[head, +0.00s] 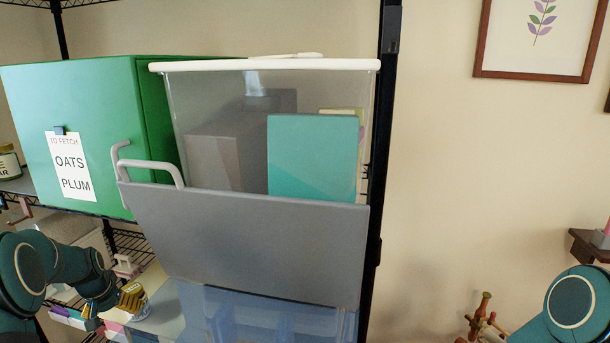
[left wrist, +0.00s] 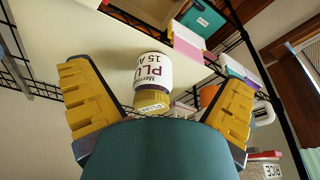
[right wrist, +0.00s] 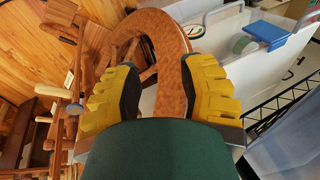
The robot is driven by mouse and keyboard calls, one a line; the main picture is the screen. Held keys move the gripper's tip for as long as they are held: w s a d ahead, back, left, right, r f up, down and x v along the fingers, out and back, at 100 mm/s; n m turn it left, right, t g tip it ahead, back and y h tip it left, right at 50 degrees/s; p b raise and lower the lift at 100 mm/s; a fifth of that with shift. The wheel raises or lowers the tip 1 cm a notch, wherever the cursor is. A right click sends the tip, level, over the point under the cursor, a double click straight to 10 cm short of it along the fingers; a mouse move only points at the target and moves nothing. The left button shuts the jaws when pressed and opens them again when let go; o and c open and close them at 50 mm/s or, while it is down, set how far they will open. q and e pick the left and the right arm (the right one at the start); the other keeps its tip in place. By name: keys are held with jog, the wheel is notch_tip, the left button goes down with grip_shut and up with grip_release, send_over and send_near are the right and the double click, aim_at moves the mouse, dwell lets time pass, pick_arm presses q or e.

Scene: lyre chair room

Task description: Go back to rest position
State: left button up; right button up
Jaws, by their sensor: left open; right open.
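My left gripper (head: 130,301) is at the lower left of the head view, low in front of the shelf. In the left wrist view its yellow fingers (left wrist: 155,105) are wide open. A white jar (left wrist: 153,72) labelled PLUM with a yellow lid shows between and beyond them, with visible gaps on both sides. My right gripper shows only in the right wrist view, where its yellow fingers (right wrist: 160,92) are open and empty. A curved wooden chair part (right wrist: 172,40) lies beyond them; how near it is, I cannot tell. In the head view the right gripper is out of frame.
A green box (head: 100,170) with a card reading OATS, PLUM stands on the shelf. Beside it is a clear bin (head: 250,85) with a grey front flap (head: 250,240) and boxes inside. A black shelf post (head: 384,130) stands to their right. A framed picture (head: 535,70) hangs on the wall.

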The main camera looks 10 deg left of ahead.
aim_at(131, 289)
pick_arm(q)
jog(key=w+a, duration=0.1)
jog(key=w, duration=0.2)
jog(key=w+a, duration=0.1)
jog(key=w, duration=0.1)
jog(key=w+a+p, duration=0.1)
jog(key=w, duration=0.2)
jog(key=shift+w, duration=0.35)
jog(key=x, duration=0.3)
jog(key=shift+w+f, duration=0.1)
jog(key=shift+w, duration=0.15)
jog(key=shift+w+f, duration=0.2)
jog(key=shift+f, duration=0.5)
jog(key=shift+r, duration=0.15)
